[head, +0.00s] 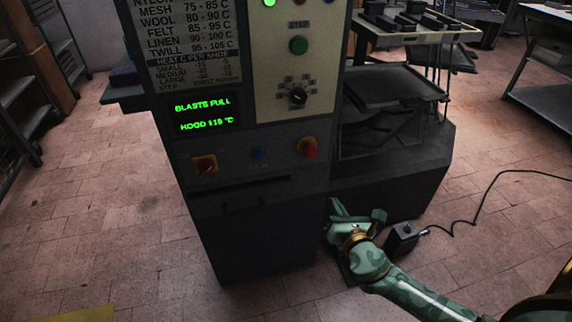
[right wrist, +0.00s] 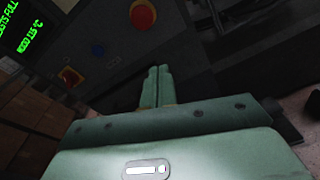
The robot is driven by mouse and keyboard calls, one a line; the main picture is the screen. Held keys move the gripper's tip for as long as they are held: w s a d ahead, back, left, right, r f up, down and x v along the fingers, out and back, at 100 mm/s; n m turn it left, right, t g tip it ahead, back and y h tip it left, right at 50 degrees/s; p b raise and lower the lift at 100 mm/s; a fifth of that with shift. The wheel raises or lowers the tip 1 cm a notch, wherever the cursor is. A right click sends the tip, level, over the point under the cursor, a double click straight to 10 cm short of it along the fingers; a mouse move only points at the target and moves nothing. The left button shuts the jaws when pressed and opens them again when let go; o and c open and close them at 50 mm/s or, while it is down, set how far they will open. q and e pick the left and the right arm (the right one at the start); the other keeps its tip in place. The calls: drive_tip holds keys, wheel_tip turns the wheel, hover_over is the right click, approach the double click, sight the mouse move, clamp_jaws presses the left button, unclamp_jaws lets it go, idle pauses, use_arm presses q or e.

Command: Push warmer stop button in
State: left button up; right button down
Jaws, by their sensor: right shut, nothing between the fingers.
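The red mushroom-shaped stop button (head: 309,147) sits on a yellow base at the right of the machine's lower panel. It also shows in the right wrist view (right wrist: 143,14), at the top, ahead of the fingers. My right gripper (head: 335,203) is below and slightly right of the button in the head view, apart from it. In the right wrist view its two fingers (right wrist: 157,72) are together with nothing between them. Whether the button is in or out cannot be told. My left gripper is not in view.
A red-and-yellow rotary switch (head: 205,166) and a blue button (head: 257,154) share the panel. Above are a lit green display (head: 204,115), a black knob (head: 298,96) and a green button (head: 298,45). A black box with a cable (head: 402,238) is right of my gripper.

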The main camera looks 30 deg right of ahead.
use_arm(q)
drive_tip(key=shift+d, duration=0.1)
use_arm(e)
drive_tip(key=r+n, duration=0.2)
drive_tip(key=a+r+n+t, duration=0.1)
drive_tip(key=shift+w+r+n, duration=0.25)
drive_tip(key=shift+w+n, duration=0.1)
drive_tip(key=shift+n, duration=0.05)
drive_tip(key=b, duration=0.3)
approach(311, 154)
drive_tip(key=x, duration=0.6)
drive_tip(key=shift+f, duration=0.1)
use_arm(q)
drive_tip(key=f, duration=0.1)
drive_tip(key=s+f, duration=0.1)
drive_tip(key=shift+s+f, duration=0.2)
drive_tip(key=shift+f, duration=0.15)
use_arm(e)
drive_tip(key=shift+w+d, duration=0.1)
drive_tip(key=shift+w, duration=0.3)
